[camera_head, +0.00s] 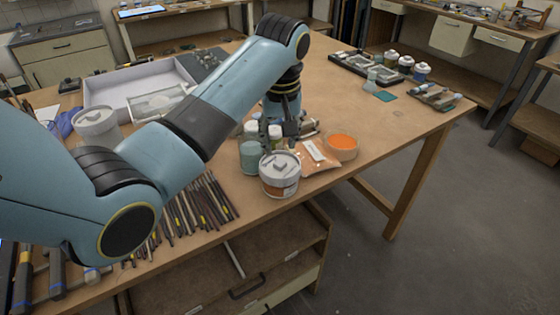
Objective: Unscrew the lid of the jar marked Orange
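A jar with a broad white-grey lid and a brownish-orange label (280,187) stands near the table's front edge. Its lid (280,164) is on; the label's writing is too small to read. My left gripper (277,132) points down just behind this jar, among small pots, above the table. Its fingers are dark and small here, and I cannot tell if they are open or shut. My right gripper is not in view.
A teal pot (251,156) stands left of the jar. An orange-filled bowl (342,147) and a packet (318,158) lie to its right. Several thin tools (195,210) lie at the left front.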

